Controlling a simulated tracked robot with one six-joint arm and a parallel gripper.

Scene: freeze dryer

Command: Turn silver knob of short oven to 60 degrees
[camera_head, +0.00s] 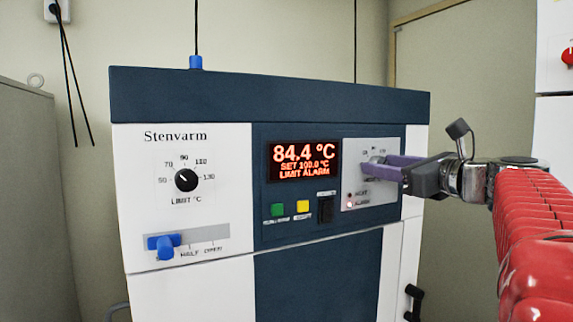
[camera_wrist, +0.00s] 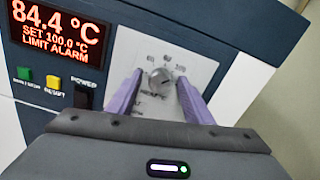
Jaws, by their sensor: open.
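The short oven (camera_head: 185,230) is white and dark blue, with the name Stenvarm and a red display (camera_head: 304,160) reading 84.4 °C, SET 100.0 °C, LIMIT ALARM. The silver knob (camera_wrist: 160,78) is on the light panel (camera_head: 390,190) right of the display. In the wrist view it sits between the two purple fingers of my gripper (camera_wrist: 154,97), with a gap on each side. In the head view my gripper (camera_head: 378,168) reaches the panel from the right and partly covers the knob. The fingers are open. The knob's exact pointer angle is too small to read.
A black limit knob (camera_head: 186,180) and a blue lever (camera_head: 164,246) are on the oven's left side. Green (camera_head: 277,210) and yellow (camera_head: 303,207) buttons and a black power switch (camera_head: 325,210) sit below the display. A grey cabinet (camera_head: 38,200) stands at the left.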

